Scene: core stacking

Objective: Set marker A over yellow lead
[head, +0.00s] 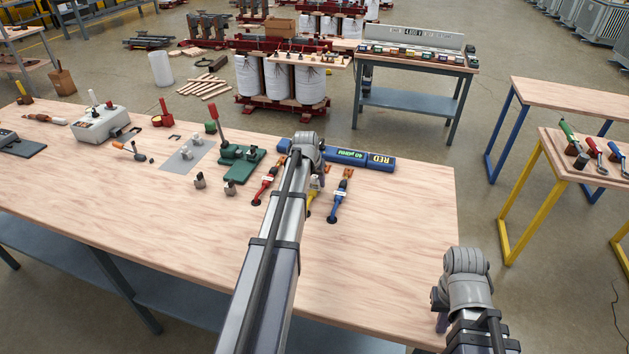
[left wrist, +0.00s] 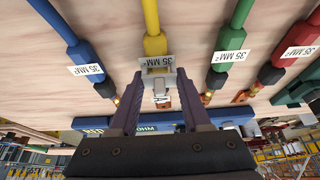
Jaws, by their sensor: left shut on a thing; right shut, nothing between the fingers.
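Marker A (left wrist: 160,97), a small pale piece with a letter A, is between the fingers of my left gripper (left wrist: 160,78) in the left wrist view. It is at the end of the yellow lead (left wrist: 152,25), over or right by its label; I cannot tell whether it is around the lead or touching it. The yellow lead (head: 313,188) also shows in the head view, partly hidden by my left arm. My right gripper (head: 440,306) is shut and empty beyond the table's front right corner.
The blue lead (head: 338,200) and red lead (head: 266,186) lie on either side; the green lead (left wrist: 233,35) shows beside the yellow one in the left wrist view. A green lever tool (head: 236,155) stands to the left. The table's right part is clear.

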